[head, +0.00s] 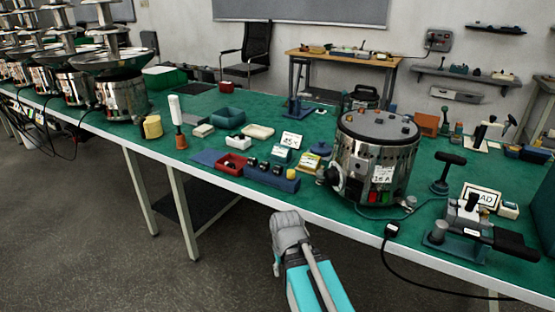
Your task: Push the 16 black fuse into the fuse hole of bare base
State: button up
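The bare base (366,158) is a shiny metal drum with a dark top and no tiers on it, at the right of the green bench. A small label (383,174) on its front seems to read 16 A. Red and green parts sit below the label; I cannot make out the fuse hole. Several small black pieces, apparently fuses, stand in a blue rack (272,180) left of the base, near the front edge. I cannot tell which is the 16.
A red tray (232,166), a white-handled tool (177,122) and a sign (291,141) stand left of the base. A clamp-like device (465,222) and a black cable plug (392,230) are at the right. Tiered fountains (110,75) line the far left. The floor in front is clear.

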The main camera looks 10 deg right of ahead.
notch_tip(320, 180, up, 20)
jog(key=w+p, duration=0.2)
jog(key=p, duration=1.7)
notch_tip(320, 180, up, 15)
jog(key=m+p, duration=0.9)
jog(key=p, duration=0.6)
send_over(277, 167)
jog(key=shift+w+r, duration=0.1)
jog(key=shift+w, duration=0.05)
jog(key=shift+f+b, duration=0.2)
jog(key=shift+b, duration=0.1)
notch_tip(277, 167, down, 8)
jog(key=b, duration=0.8)
jog(key=shift+f, duration=0.15)
